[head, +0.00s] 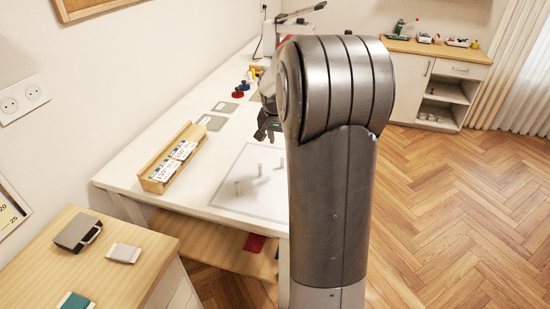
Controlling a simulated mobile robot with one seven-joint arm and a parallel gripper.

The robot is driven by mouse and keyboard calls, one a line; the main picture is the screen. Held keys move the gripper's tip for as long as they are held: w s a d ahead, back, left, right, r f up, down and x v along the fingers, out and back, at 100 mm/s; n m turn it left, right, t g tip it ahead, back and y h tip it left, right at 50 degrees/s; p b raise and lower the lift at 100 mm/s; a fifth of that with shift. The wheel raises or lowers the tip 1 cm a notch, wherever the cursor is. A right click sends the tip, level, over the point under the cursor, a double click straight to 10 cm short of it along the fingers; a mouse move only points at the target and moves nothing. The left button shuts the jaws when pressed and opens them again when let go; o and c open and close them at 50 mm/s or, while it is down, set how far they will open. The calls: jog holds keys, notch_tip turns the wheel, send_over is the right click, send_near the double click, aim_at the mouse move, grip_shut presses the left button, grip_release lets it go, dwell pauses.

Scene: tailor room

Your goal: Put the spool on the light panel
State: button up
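The light panel seems to be the pale, thin-framed square (262,198) lying flat on the white table, partly hidden by my arm. Small white upright pieces (237,188) stand on it; I cannot tell whether they are spools. My gripper (268,134) hangs above the table behind the panel, partly hidden by my arm. Its fingers are too small and dark to show whether they are open or hold anything.
A wooden box with white packets (147,184) sits at the table's left. Flat grey-green squares (212,122) lie behind it. A sewing machine (272,35) stands at the far end. A wooden cabinet (110,285) is at front left. Open floor (460,220) lies to the right.

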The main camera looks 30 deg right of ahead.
jog(key=s+a+r+n+t, duration=0.1)
jog(key=s+a+r+n, duration=0.1)
jog(key=s+a+r, duration=0.3)
jog(key=s+a+r+n+t+y, duration=0.1)
jog(key=s+a+r+n, duration=0.1)
jog(key=s+a, duration=0.55)
jog(key=s+a+r+n, duration=0.2)
jog(key=s+a+r, duration=0.2)
jog(key=s+a, duration=0.25)
jog(key=s+a+f+n+t+y, duration=0.1)
jog(key=s+a+f+n, duration=0.1)
jog(key=s, duration=0.7)
jog(key=shift+s+a+n, duration=0.4)
jog(key=shift+a, duration=0.3)
